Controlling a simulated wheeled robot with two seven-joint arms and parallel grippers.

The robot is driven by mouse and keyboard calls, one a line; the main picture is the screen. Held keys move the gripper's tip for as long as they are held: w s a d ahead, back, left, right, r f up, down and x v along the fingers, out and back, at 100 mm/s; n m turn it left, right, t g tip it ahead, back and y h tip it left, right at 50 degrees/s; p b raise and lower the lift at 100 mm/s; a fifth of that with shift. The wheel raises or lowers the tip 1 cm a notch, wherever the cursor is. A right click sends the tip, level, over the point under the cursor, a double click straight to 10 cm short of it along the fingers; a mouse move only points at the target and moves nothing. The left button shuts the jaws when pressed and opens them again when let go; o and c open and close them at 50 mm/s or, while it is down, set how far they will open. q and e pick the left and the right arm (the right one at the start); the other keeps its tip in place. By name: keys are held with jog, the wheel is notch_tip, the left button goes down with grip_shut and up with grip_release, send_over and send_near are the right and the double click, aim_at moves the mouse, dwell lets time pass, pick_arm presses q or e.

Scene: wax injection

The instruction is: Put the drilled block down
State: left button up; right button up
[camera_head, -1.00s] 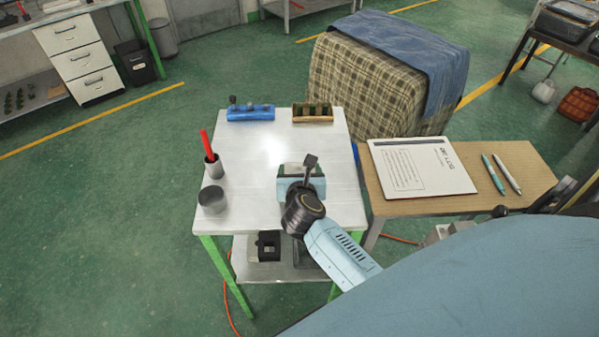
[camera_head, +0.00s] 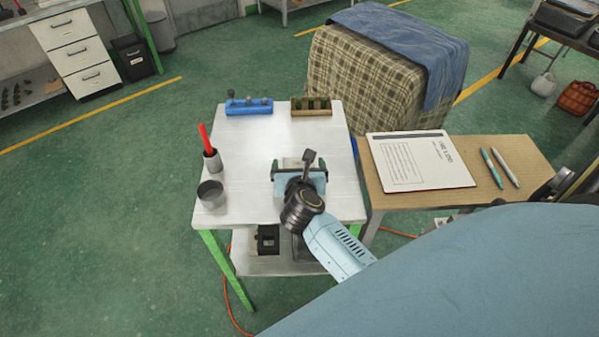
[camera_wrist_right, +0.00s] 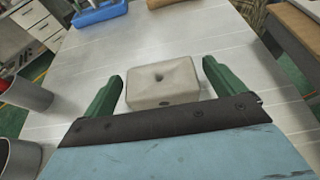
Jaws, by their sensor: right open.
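The drilled block (camera_wrist_right: 162,82) is a beige block with a hole in its top and another in its near side. In the right wrist view it rests on the white table (camera_wrist_right: 110,60), between and just ahead of my right gripper's green fingers. My right gripper (camera_wrist_right: 163,88) is open, with a gap on each side of the block. In the head view my right gripper (camera_head: 299,172) is low over the table's near part, and its wrist hides most of the block. My left gripper is not in view.
A blue rack (camera_head: 249,107) and a brown wooden rack (camera_head: 311,107) stand at the table's back edge. A grey cup with a red tool (camera_head: 211,158) and an empty grey cup (camera_head: 211,195) stand at the left.

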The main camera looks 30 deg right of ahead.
jog(key=v, duration=1.1)
jog(key=shift+s+a+r, duration=0.1)
jog(key=shift+s+a, duration=0.05)
